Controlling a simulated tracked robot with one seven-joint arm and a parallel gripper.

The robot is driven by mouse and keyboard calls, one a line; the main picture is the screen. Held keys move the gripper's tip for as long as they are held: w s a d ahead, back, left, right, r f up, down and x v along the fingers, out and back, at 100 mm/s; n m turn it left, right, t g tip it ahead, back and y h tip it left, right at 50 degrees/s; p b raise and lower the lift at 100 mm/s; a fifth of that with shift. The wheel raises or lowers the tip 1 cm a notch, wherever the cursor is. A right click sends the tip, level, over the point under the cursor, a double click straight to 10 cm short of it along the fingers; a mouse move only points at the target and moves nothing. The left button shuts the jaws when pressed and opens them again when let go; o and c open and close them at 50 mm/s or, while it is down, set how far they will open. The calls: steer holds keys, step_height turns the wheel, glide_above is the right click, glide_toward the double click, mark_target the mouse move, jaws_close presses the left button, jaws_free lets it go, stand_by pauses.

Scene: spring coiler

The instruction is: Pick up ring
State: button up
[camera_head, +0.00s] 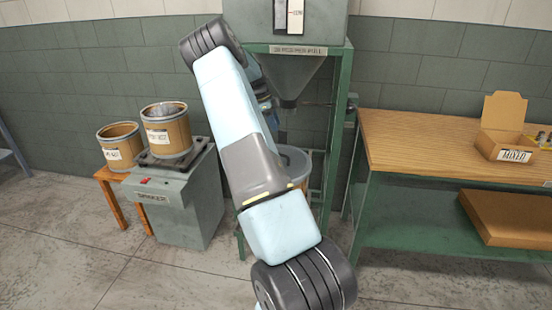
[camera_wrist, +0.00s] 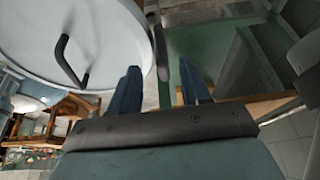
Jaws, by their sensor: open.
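I cannot make out a separate ring in either view. In the wrist view my gripper (camera_wrist: 158,86) is open, its two dark blue fingers apart with nothing seen between them. A large pale round surface (camera_wrist: 105,28) with a dark bent handle (camera_wrist: 68,60) fills the upper left, close beside the left finger. A grey bucket (camera_head: 296,160) stands under the hopper, partly covered by my arm.
A green-framed hopper stand (camera_head: 338,120) is behind my arm. At right is a wood-topped bench (camera_head: 410,140) with an open cardboard box (camera_head: 503,125). At left are a grey machine (camera_head: 180,205) with a drum (camera_head: 168,133) and another drum (camera_head: 122,147). Floor at lower left is clear.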

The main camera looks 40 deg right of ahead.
mark_target(281, 134)
steer(key=x, duration=0.6)
steer(key=shift+s+d, duration=0.15)
steer(key=shift+d, duration=0.1)
steer(key=shift+r, duration=0.1)
steer(key=shift+c, duration=0.4)
jaws_close()
